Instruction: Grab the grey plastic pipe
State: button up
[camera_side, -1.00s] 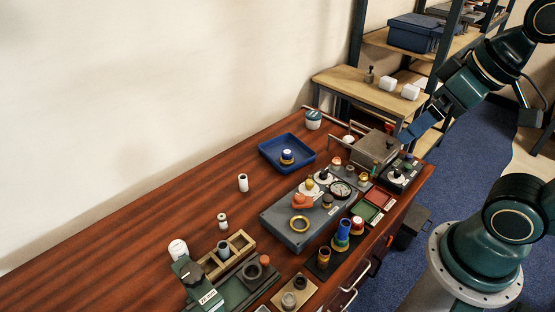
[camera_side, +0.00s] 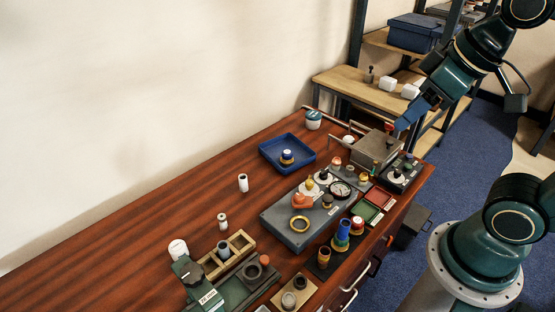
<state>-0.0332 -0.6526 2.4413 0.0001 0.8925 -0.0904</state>
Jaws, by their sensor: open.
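A short grey pipe (camera_side: 223,248) stands upright in the wooden holder (camera_side: 241,243) at the lower left of the table; it looks like the grey plastic pipe, though it is small here. A white tube (camera_side: 243,183) with a dark opening stands alone on the bare wood further back. My gripper (camera_side: 403,125) is high at the right, over the far right end of the table near the grey metal box. It is open and empty, far from the grey pipe. The gap between its fingers is hard to make out.
A blue tray (camera_side: 265,153) with a small capped part is at the back. A grey case (camera_side: 284,234) with fittings fills the middle. A green vise-like fixture (camera_side: 190,272) is beside the holder. The back left table is clear.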

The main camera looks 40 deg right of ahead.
jog(key=w+a+f+n+g, duration=0.25)
jog(key=w+a+n, duration=0.3)
jog(key=w, duration=0.35)
jog(key=w+a+f+n+g, duration=0.1)
jog(key=w+a+f+n, duration=0.2)
jog(key=w+a+n, duration=0.45)
jog(key=w+a+f+n+g, duration=0.1)
jog(key=w+a+f+n, duration=0.3)
jog(key=f, duration=0.6)
jog(key=w+a+f+n, duration=0.4)
jog(key=a+f, duration=0.4)
jog(key=f, duration=0.2)
jog(key=shift+w+a+f+g, duration=0.15)
jog(key=shift+w+a+g, duration=0.05)
jog(key=shift+a+g, duration=0.15)
send_over(224, 247)
notch_tip(224, 247, down, 8)
jog(key=shift+r, duration=0.1)
jog(key=shift+f, duration=0.35)
jog(key=shift+f, duration=0.15)
